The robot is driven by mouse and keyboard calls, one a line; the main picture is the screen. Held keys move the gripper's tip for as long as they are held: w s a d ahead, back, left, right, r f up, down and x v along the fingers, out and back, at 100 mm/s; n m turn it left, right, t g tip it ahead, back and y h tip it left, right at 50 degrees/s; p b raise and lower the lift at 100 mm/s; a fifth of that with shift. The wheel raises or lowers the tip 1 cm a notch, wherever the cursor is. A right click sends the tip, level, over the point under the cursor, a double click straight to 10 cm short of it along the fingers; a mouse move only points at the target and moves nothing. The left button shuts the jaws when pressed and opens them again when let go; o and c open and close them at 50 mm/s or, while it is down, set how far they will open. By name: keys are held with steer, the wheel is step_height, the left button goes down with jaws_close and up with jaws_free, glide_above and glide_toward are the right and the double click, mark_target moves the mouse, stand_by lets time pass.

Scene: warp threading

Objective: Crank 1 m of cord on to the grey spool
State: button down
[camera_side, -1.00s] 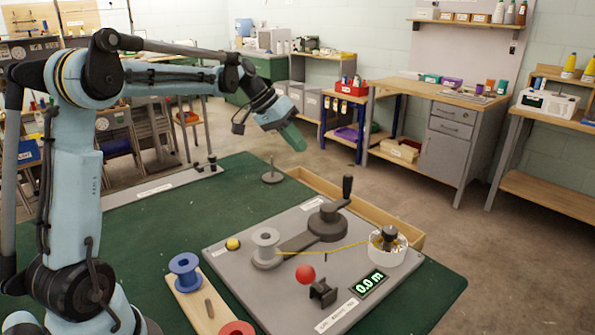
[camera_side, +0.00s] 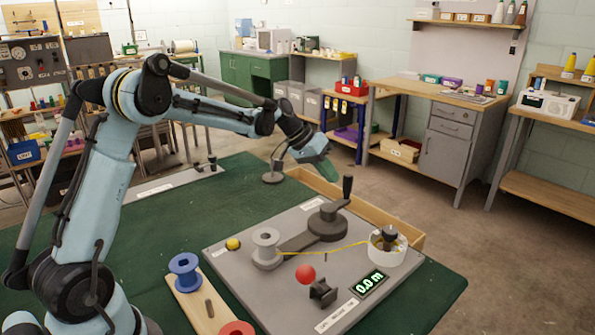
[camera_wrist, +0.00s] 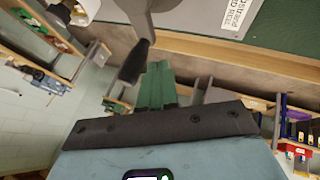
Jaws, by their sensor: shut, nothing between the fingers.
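The grey spool (camera_side: 266,249) stands upright on a grey winding board (camera_side: 245,285). Yellow cord (camera_side: 335,248) runs from it to a white round holder (camera_side: 388,246) at the right. The crank (camera_side: 327,222) sits behind them, its dark handle (camera_side: 347,187) upright; the handle also shows in the wrist view (camera_wrist: 136,62). A display (camera_side: 370,284) reads 0.0 m. A red ball knob (camera_side: 305,274) stands in front of the cord. My gripper (camera_side: 327,174) has green fingers, shut and empty, above and left of the crank handle in the side view, apart from it.
A blue spool (camera_side: 185,272) and a red spool (camera_side: 237,328) sit on a wooden strip at the front left. A yellow button (camera_side: 232,243) is on the board's left corner. A wooden tray (camera_side: 412,236) lies behind the board. Green mat is free at left.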

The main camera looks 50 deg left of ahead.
mark_target(349, 177)
steer(key=shift+w+d, duration=0.1)
steer(key=shift+d, duration=0.5)
steer(key=shift+w+d+m+g+h, duration=0.2)
steer(key=shift+d+m+g+h, duration=0.15)
steer(key=shift+m, duration=0.25)
steer(key=m, duration=0.1)
steer(key=d+m+g+h, duration=0.1)
steer(key=m, duration=0.1)
steer(key=w+d+m+g, duration=0.1)
steer(key=shift+d+m+g+h, duration=0.1)
steer(key=shift+m+g+h, duration=0.15)
steer(key=shift+m+h, duration=0.15)
steer(key=shift+s+d, duration=0.15)
steer(key=shift+d, duration=0.8)
steer(key=shift+s+d+m+g, duration=0.3)
steer(key=shift+d+m+g, duration=0.2)
steer(key=shift+d+m, duration=0.4)
steer(key=shift+s, duration=0.1)
